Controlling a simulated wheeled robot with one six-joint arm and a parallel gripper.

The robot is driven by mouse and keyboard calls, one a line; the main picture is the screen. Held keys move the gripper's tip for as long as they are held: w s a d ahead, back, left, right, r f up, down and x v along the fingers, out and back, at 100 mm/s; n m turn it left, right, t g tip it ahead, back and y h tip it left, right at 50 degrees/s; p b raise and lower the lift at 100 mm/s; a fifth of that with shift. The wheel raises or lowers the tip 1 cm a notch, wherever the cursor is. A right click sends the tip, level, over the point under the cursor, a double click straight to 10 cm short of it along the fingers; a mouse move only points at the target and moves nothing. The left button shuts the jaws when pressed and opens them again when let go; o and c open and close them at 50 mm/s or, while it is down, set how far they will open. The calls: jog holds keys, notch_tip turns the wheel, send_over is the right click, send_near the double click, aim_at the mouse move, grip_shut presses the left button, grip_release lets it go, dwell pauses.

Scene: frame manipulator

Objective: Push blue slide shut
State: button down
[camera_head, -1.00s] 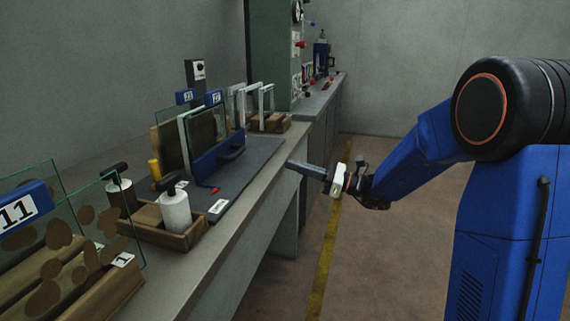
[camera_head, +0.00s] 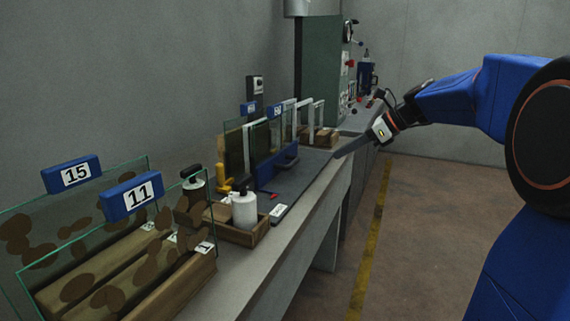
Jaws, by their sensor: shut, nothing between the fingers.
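The blue slide (camera_head: 268,178) is a low blue panel with a dark bar handle on its front, on the dark mat of the bench. Glass panes stand just behind and above it. How far it is open cannot be told from here. My gripper (camera_head: 340,154) is shut and empty. Its fingers point left, at the bench's front edge, to the right of the blue slide and apart from it.
Glass panes tagged 15 (camera_head: 72,176) and 11 (camera_head: 130,196) stand in wooden racks at the near left. A green machine (camera_head: 322,80) stands at the back. Floor right of the bench is clear.

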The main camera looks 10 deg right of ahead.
aim_at(293, 161)
jog(key=x, duration=0.9)
jog(key=shift+w, duration=0.1)
jog(key=w+a, duration=0.1)
jog(key=a, duration=0.1)
jog(key=shift+w+a, duration=0.3)
jog(key=shift+w, duration=0.1)
jog(key=shift+w+a+r, duration=0.1)
jog(key=shift+w+a, duration=0.3)
jog(key=shift+a, duration=0.1)
jog(key=shift+w+a, duration=0.65)
jog(key=shift+a, duration=0.25)
jog(key=shift+w+a, duration=0.65)
jog(key=shift+a, duration=0.25)
jog(key=shift+d, duration=0.1)
